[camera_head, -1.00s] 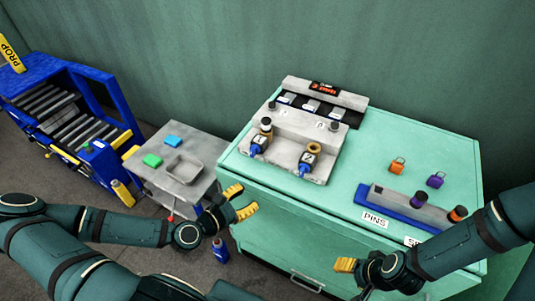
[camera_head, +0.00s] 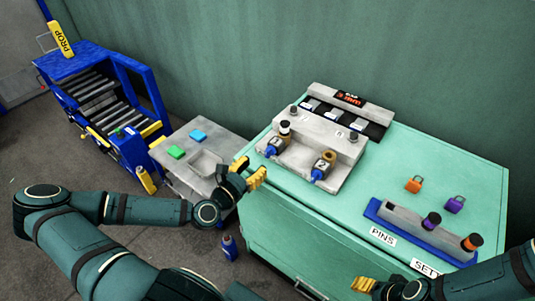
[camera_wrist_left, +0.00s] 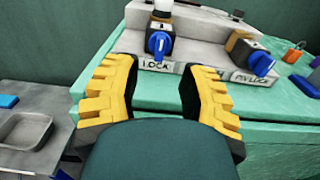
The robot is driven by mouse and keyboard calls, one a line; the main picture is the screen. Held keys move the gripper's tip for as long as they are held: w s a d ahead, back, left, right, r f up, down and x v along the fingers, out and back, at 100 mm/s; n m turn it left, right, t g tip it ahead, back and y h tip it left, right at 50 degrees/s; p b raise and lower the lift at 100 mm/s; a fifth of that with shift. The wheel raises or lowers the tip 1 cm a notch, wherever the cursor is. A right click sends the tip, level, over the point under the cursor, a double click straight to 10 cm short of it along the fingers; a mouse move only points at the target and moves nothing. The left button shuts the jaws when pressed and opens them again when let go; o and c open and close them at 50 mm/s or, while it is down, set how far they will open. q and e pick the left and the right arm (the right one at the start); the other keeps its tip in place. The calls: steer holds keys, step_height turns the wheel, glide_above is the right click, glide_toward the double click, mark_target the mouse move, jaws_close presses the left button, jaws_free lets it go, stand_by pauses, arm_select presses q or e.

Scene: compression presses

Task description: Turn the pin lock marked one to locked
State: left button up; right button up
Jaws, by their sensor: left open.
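The pin lock marked one appears to be the left blue-handled lock (camera_head: 273,147) on the front of the grey fixture (camera_head: 300,163); its number is too small to read. In the left wrist view its blue handle (camera_wrist_left: 158,44) points roughly straight down above a "LOCK" label. The other lock (camera_head: 322,168), marked 2, is to its right; its handle (camera_wrist_left: 260,64) is tilted. My left gripper (camera_head: 250,171) is open and empty at the cabinet's left front edge, short of the left lock. My right gripper (camera_head: 364,285) is low at the front; its jaw state is unclear.
The fixture stands on a green cabinet (camera_head: 300,201). Padlocks, orange (camera_head: 414,184) and purple (camera_head: 454,204), and a pin rack (camera_head: 410,223) are on its right. A grey side table (camera_head: 176,170) adjoins its left. A blue bottle (camera_head: 229,248) stands on the floor.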

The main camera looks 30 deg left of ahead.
mark_target(266, 154)
arm_select(q)
steer(key=w, duration=0.7)
steer(key=shift+d, duration=0.25)
steer(key=shift+o, duration=0.2)
jaws_close()
steer(key=shift+r, duration=0.1)
